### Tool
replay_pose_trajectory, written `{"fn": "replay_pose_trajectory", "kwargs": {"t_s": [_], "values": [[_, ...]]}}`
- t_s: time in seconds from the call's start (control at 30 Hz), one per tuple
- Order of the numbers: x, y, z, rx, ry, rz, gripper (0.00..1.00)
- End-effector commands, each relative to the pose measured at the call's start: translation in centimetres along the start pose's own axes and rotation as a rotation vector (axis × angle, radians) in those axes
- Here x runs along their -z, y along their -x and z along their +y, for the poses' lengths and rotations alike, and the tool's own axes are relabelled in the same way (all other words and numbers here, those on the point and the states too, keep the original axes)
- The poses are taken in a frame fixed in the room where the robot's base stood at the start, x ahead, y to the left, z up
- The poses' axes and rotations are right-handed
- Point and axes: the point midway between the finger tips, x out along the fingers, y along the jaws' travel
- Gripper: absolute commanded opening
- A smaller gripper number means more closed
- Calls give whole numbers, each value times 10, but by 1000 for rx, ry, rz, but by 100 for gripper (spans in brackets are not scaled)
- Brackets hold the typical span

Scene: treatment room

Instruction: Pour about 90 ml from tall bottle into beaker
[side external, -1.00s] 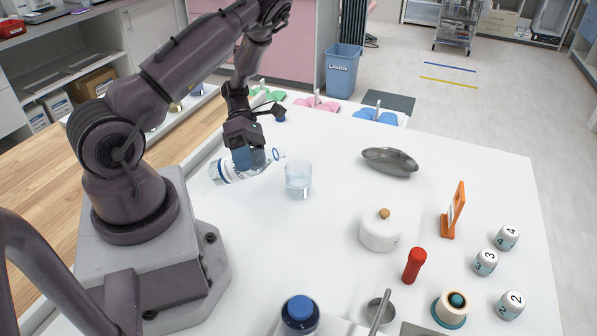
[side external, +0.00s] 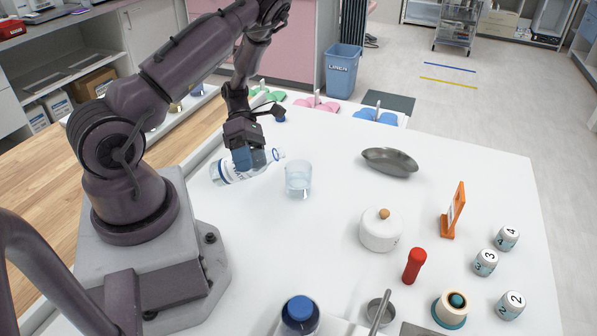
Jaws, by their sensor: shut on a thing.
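The tall bottle (side external: 228,171) is clear with a blue-and-white label. My gripper (side external: 246,158) is shut on it and holds it tilted, nearly lying on its side, with its blue-ringed mouth to the right and slightly higher than its base. The clear glass beaker (side external: 298,180) stands upright on the white table, just right of and below the bottle's mouth. Some clear liquid shows in the beaker; its exact level is hard to read. I cannot make out a stream between mouth and beaker.
A grey metal dish (side external: 390,162) lies behind and right of the beaker. A white lidded pot (side external: 380,231), a red cylinder (side external: 414,266), an orange stand (side external: 453,211) and a blue-capped bottle (side external: 300,314) stand nearer the front. The table left of the pot is clear.

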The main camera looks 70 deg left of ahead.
Motion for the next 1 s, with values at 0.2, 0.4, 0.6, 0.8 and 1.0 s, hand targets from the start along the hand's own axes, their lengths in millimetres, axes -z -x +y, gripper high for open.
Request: {"fn": "replay_pose_trajectory", "kwargs": {"t_s": [0.2,0.4,0.6,0.8,1.0], "values": [[0,0,0,0,0,0,33],[0,0,0,0,0,0,33],[0,0,0,0,0,0,33],[0,0,0,0,-3,-4,33],[-3,0,1,-2,-58,-63,33]]}}
